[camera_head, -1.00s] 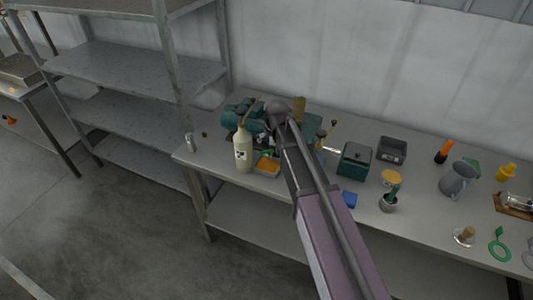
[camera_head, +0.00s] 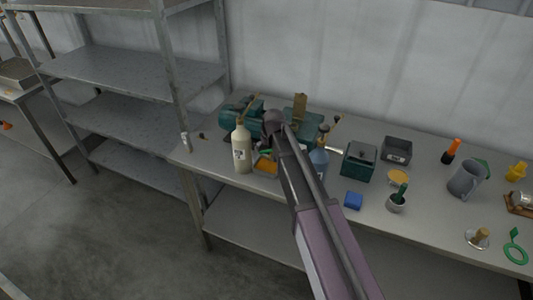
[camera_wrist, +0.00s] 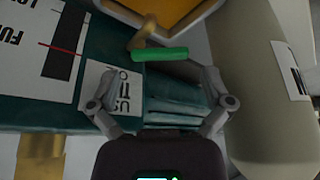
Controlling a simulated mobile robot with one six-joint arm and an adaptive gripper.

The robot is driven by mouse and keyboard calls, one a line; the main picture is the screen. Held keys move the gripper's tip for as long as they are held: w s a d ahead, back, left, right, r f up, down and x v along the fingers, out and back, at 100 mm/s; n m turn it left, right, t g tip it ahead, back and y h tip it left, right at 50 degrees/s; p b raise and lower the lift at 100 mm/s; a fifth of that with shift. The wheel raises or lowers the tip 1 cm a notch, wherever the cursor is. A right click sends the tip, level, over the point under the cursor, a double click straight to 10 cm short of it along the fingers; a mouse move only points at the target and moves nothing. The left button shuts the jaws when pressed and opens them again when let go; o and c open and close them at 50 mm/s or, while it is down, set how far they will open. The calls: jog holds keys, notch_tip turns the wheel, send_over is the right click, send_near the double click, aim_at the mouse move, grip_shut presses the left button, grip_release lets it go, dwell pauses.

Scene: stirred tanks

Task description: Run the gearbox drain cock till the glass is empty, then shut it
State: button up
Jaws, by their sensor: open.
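The teal gearbox (camera_head: 242,108) stands on the bench, partly hidden behind my arm. In the wrist view its teal side (camera_wrist: 30,110) carries a white level plate (camera_wrist: 27,28) with FULL lettering, a dark strip (camera_wrist: 62,60) and a thin red line. I cannot tell the level in the glass. The brass drain cock (camera_wrist: 148,28) has a green lever (camera_wrist: 160,54) lying crosswise in the picture. An orange-filled tray (camera_wrist: 175,15) lies beyond the cock. My gripper (camera_wrist: 158,74) is open and empty, its fingertips on either side of the lever's near side; contact cannot be told.
A cream bottle (camera_head: 242,152) stands close to the gripper's right side in the wrist view (camera_wrist: 262,110). Shelving (camera_head: 150,70) stands left.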

jog(key=shift+b+x, duration=0.5)
jog(key=shift+x, duration=0.3)
jog(key=c, duration=0.6)
jog(key=shift+s+d+r, duration=0.15)
jog(key=shift+s+d, duration=0.05)
grip_shut()
jog(key=shift+a, duration=0.25)
jog(key=shift+o, duration=0.4)
grip_release()
jog(key=shift+w, duration=0.1)
jog(key=o, duration=0.5)
jog(key=shift+w+d+f, duration=0.1)
jog(key=shift+w+f, duration=0.05)
jog(key=shift+f, duration=0.05)
